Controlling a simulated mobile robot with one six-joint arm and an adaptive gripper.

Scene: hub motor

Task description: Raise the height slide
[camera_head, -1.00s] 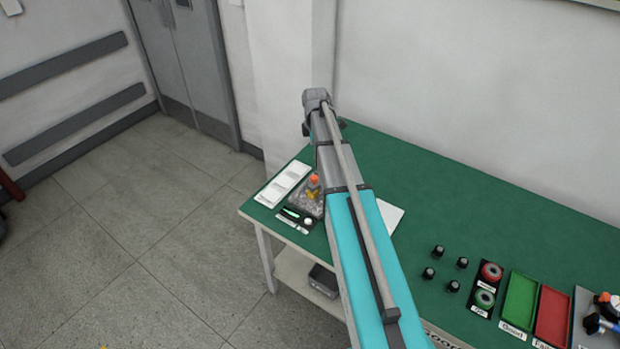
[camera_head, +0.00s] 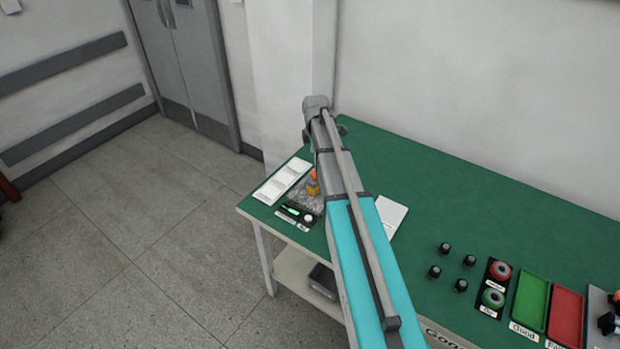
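The height slide is not visible in the head view. My arm (camera_head: 362,260), turquoise with grey end sections, reaches up from the bottom of the picture across the green table (camera_head: 420,190). Its grey far end (camera_head: 316,105) stands in front of the table's far left corner and the wall. No gripper fingers can be made out; my gripper seems out of sight or hidden behind the arm.
A clear bag or tray with orange and yellow parts (camera_head: 313,185) is partly behind my arm.

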